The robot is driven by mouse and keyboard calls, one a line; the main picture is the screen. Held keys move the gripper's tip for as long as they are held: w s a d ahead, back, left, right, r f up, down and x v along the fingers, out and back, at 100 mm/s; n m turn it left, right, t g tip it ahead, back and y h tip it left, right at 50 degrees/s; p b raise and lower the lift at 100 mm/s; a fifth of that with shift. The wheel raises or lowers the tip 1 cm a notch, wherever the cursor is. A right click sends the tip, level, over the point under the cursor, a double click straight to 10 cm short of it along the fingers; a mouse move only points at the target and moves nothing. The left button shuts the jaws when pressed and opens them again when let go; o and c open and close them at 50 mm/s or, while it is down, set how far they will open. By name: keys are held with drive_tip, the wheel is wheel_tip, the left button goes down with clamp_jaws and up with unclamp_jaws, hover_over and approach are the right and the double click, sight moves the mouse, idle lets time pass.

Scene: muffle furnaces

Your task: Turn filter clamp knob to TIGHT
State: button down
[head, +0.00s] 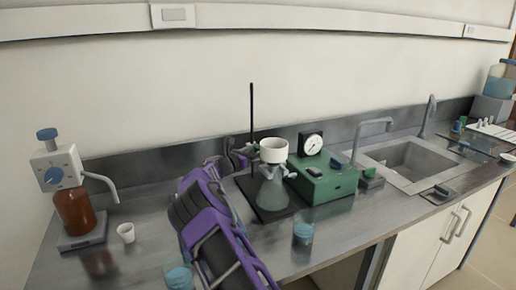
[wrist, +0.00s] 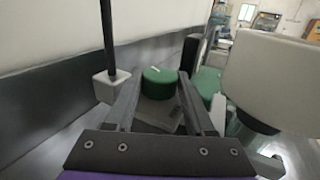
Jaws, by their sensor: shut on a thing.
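The filter clamp knob, a green round cap with a pale mark (wrist: 159,82), sits between my fingertips in the wrist view. My gripper (wrist: 158,95) is shut on it, one finger on each side. In the head view my gripper (head: 243,156) is at the stand, left of the white funnel (head: 274,150); the knob is hidden there. The funnel also shows large at the right of the wrist view (wrist: 275,75), close to my gripper. It sits on a glass flask (head: 272,190). I cannot read any TIGHT marking.
A black stand rod (head: 252,115) rises just behind my gripper. A green pump box with a gauge (head: 325,180) stands right of the flask. A bottle with a dispenser (head: 75,210), a white cup (head: 126,232) and blue-topped beakers (head: 303,235) are on the bench. A sink is at right.

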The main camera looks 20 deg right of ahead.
drive_tip(key=shift+w+a+r+m+g+h+b, duration=0.15)
drive_tip(key=shift+w+m+g+h+b, duration=0.1)
drive_tip(key=shift+m+g+h+b, duration=0.4)
drive_tip(key=shift+r+m+g+b, duration=0.1)
drive_tip(key=shift+m+g+b, duration=0.25)
drive_tip(key=shift+g+b, duration=0.35)
drive_tip(key=c, duration=0.6)
unclamp_jaws()
drive_tip(key=shift+o, duration=0.4)
drive_tip(key=shift+s, duration=0.1)
drive_tip(key=v, duration=1.7)
drive_tip(key=shift+a, duration=0.2)
